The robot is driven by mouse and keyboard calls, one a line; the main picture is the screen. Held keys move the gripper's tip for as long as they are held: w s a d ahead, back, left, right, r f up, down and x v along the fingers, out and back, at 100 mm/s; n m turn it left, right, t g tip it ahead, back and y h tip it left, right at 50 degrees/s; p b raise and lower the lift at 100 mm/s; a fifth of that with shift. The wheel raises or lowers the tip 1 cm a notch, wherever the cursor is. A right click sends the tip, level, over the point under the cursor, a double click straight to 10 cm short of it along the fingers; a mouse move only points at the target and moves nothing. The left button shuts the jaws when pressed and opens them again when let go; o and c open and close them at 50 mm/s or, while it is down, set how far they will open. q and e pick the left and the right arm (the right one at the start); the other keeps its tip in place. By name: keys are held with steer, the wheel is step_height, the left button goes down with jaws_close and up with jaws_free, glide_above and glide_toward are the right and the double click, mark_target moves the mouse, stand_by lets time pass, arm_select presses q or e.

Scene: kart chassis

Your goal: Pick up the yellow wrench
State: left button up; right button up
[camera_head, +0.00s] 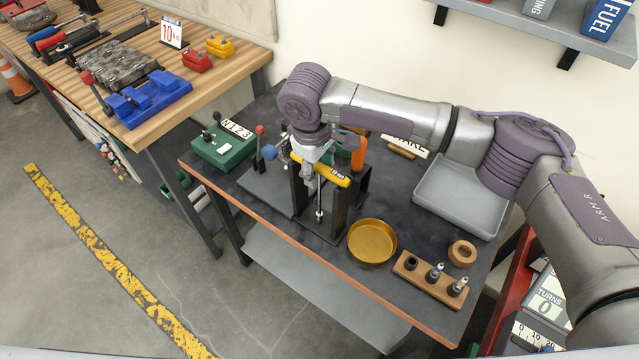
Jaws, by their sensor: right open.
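The yellow wrench (332,175) lies across the top of a dark upright stand (324,212) on the black-topped workbench, its yellow handle tilted down to the right. My right gripper (311,178) reaches down from above, right at the left part of the wrench. Its jaws are open; the picture does not show clearly whether they are around the wrench or touching it. My wrist hides part of the wrench and stand. My left gripper is not in view.
An orange handle (358,154) stands close right of the wrench. A green box (222,147) with a lever is to the left. A grey tray (455,205), a gold round dish (371,241) and a wooden holder (431,279) are to the right.

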jaws_close()
steer(key=shift+r, duration=0.15)
stand_by(0.4)
step_height(320, 180, up, 10)
steer(key=shift+f+b, duration=0.1)
steer(key=shift+b, duration=1)
steer(key=c, duration=0.8)
jaws_free()
jaws_close()
